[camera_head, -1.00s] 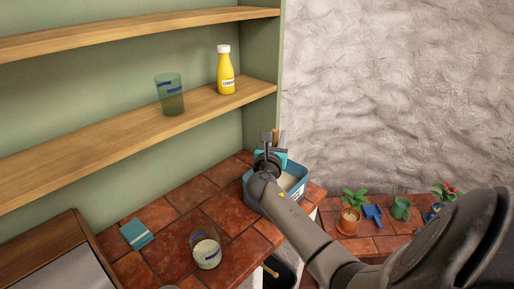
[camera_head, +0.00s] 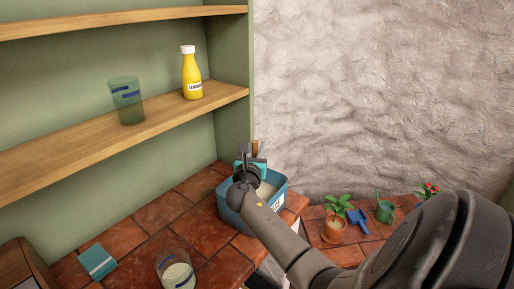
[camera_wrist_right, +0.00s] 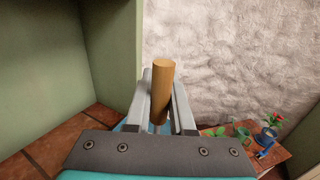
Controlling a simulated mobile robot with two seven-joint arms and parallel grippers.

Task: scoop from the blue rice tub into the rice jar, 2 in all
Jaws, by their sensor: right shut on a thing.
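The blue rice tub (camera_head: 279,196) stands on the tiled counter near the corner, with pale rice showing inside it. My right gripper (camera_head: 249,155) is above the tub and hides part of it. In the right wrist view my right gripper (camera_wrist_right: 160,112) is shut on an upright wooden handle (camera_wrist_right: 161,85), which looks like the scoop's handle. The scoop's bowl is hidden. The rice jar (camera_head: 175,270), a clear glass with pale rice in it, stands on the counter at the bottom. My left gripper is not in view.
A teal box (camera_head: 98,262) lies on the counter at the left. A yellow bottle (camera_head: 191,76) and a green tinted glass (camera_head: 127,101) stand on the shelf. Potted plants (camera_head: 336,217) and a green watering can (camera_head: 385,210) stand at the right. Tiles between jar and tub are clear.

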